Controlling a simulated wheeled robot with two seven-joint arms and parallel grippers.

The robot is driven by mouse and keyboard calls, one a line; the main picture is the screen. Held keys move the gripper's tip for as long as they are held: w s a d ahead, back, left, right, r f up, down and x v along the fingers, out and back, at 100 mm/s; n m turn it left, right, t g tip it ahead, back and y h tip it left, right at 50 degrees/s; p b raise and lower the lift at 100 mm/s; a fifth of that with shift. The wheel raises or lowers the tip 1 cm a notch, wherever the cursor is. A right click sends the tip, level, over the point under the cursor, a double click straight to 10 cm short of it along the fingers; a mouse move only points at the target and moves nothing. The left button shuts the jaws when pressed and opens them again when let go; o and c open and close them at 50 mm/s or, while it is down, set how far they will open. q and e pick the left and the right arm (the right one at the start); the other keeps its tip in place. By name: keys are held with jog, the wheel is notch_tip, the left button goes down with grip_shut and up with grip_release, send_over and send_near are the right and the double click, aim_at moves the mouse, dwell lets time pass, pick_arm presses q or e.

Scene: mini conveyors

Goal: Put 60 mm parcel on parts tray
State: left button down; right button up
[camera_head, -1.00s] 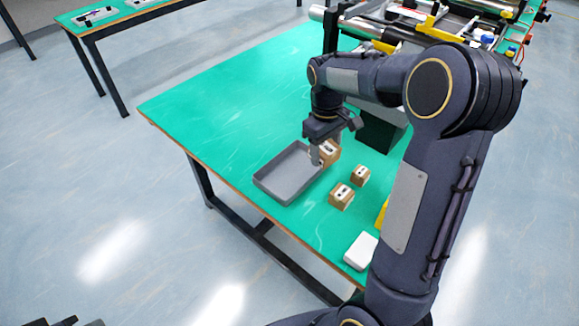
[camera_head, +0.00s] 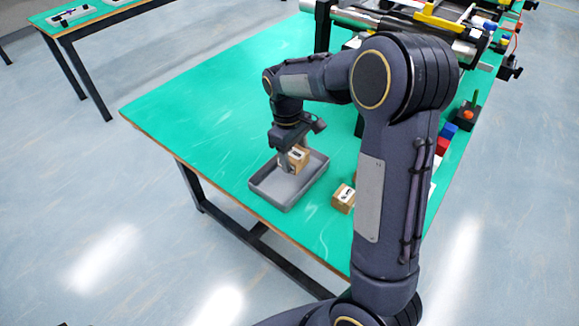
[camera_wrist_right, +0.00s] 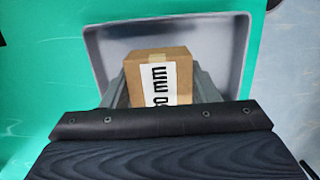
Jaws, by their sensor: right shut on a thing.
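The parts tray (camera_head: 272,197) is a shallow grey tray on the green table. My right gripper (camera_head: 291,163) is shut on a brown parcel (camera_head: 299,157) and holds it over the tray. In the right wrist view the parcel (camera_wrist_right: 158,72) has a white label ending in "0 mm"; its first digit is partly hidden. The tray (camera_wrist_right: 232,45) lies behind and around it in that view. I cannot tell whether the parcel touches the tray floor. My left gripper is not in view.
Another labelled brown parcel (camera_head: 343,198) stands on the table to the right of the tray, close to my right arm. A roller conveyor (camera_head: 400,28) is at the back. The green table (camera_head: 190,115) is clear to the left of the tray.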

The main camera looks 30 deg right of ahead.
aim_at(290, 176)
jog(key=shift+w+a+f, duration=0.1)
jog(key=shift+a+f, duration=0.15)
jog(key=f, duration=0.3)
jog(key=shift+w+a+f, duration=0.1)
jog(key=shift+a, duration=0.3)
jog(key=shift+f, duration=0.35)
jog(key=shift+f, duration=0.1)
jog(key=o, duration=1)
